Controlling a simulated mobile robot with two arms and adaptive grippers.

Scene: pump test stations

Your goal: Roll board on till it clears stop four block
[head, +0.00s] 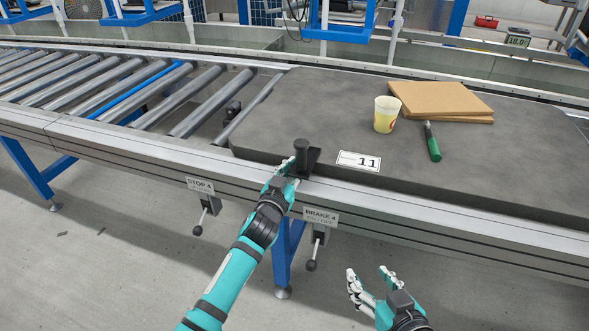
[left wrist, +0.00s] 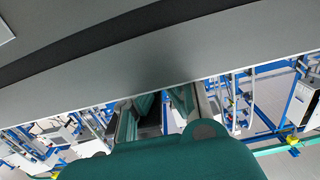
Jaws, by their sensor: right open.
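The board (head: 330,105) is a large dark grey slab lying on the roller conveyor, covering its right part. A black upright handle (head: 303,155) stands at its near left edge, beside a card marked 11 (head: 358,161). My left gripper (head: 291,168) is at the handle's left side; whether its fingers close on it cannot be told. In the left wrist view, a grey surface with a dark band fills the top. A small dark block (head: 232,110) sits between the rollers left of the board, possibly the stop four block. My right gripper (head: 370,280) is open and empty, in front of the conveyor.
On the board are a yellow cup (head: 386,114), brown cardboard sheets (head: 440,100) and a green-handled tool (head: 432,143). The STOP 4 lever (head: 205,211) and BRAKE 4 lever (head: 317,246) hang below the front rail (head: 120,150). Bare rollers (head: 120,87) lie to the left.

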